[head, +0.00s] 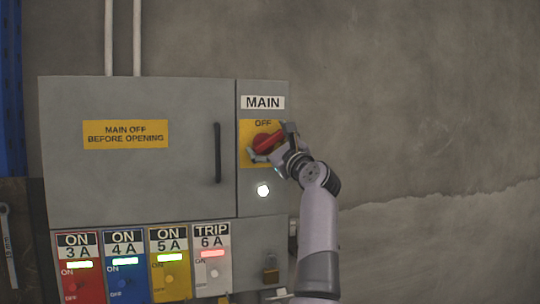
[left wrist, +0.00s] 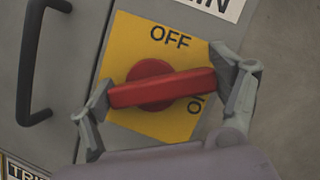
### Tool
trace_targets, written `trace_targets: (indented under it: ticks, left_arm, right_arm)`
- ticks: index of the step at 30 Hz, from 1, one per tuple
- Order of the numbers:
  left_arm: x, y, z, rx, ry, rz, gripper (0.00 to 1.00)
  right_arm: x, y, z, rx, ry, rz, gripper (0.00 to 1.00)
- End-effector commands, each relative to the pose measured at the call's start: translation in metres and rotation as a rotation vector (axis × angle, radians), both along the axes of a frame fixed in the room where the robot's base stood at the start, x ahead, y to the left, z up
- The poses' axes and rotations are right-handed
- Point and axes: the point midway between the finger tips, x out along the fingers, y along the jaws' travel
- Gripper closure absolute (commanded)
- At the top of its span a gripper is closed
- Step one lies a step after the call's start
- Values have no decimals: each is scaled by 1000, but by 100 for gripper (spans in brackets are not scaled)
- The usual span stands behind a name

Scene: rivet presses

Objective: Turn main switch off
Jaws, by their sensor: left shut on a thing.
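The main switch has a red rotary handle (head: 267,141) on a yellow plate (head: 246,160), under a MAIN label (head: 262,102). OFF is marked at the plate's top; in the left wrist view ON shows partly at its right. The red handle (left wrist: 165,87) is slanted, its right end raised, between level with ON and upright toward OFF. My left gripper (head: 271,145) is shut on the handle. In the left wrist view its fingers (left wrist: 163,98) press on the handle's two ends. My right gripper is not in view.
A white lamp (head: 263,190) glows below the switch. A black door handle (head: 217,153) stands to its left on the grey cabinet (head: 140,190). Below are colored breaker panels (head: 122,265) and a padlock (head: 270,270). The wall at right is clear.

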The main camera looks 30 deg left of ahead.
Motion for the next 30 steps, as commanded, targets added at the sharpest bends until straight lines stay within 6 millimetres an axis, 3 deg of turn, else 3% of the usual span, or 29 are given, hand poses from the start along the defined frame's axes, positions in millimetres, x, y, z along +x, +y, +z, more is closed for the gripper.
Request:
trace_targets:
  ticks: [8,30]
  left_arm:
    - [-2,2,4,-172,-198,0,45]
    - [-8,7,3,-580,-676,0,45]
  right_arm:
    - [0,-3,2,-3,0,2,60]
    - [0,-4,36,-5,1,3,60]
